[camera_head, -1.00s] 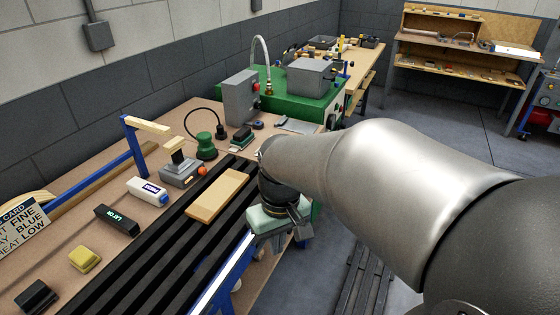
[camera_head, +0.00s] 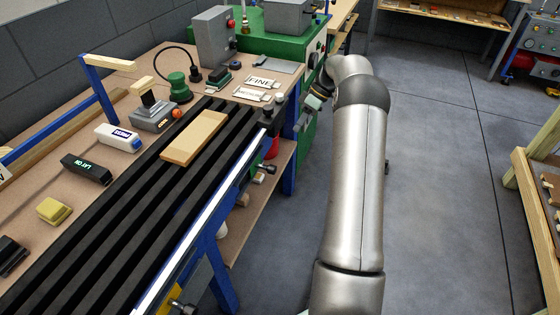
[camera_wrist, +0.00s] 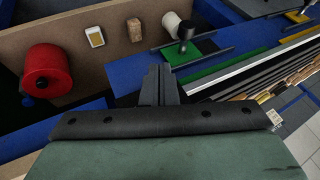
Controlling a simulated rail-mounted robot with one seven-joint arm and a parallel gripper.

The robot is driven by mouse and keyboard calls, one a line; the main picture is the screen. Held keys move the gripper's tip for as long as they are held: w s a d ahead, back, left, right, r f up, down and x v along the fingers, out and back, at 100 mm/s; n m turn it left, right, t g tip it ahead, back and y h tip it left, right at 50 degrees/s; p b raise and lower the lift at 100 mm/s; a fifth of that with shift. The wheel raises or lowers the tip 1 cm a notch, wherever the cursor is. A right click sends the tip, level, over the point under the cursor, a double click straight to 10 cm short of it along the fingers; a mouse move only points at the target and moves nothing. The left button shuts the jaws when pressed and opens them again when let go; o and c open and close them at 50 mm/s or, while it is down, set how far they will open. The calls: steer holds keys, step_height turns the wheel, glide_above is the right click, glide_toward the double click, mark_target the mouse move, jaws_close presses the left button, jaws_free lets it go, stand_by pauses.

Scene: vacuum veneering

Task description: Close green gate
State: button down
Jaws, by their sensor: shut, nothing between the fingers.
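A flat green piece (camera_wrist: 212,68) lies on a blue panel (camera_wrist: 125,97) in the wrist view, between thin dark rails; it looks like the green gate. How far the gate is open I cannot tell. My gripper (camera_wrist: 158,75) has its dark fingers together, with nothing between them, left of the green piece and apparently apart from it.
A red spool (camera_wrist: 49,70), a white spool (camera_wrist: 172,22) and a tan block (camera_wrist: 134,30) are near the gripper. A yellow strip (camera_wrist: 298,34) lies beyond the green piece. The bench (camera_head: 60,130) holds several tools and a wooden board (camera_head: 194,137). Open floor (camera_head: 430,180) lies right of my arm.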

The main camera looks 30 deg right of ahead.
mark_target(265, 168)
steer(key=s+a+r+p+x, duration=0.1)
steer(key=s+p+x, duration=0.1)
steer(key=x, duration=1)
steer(key=shift+a+f, duration=0.2)
steer(key=shift+s, duration=0.15)
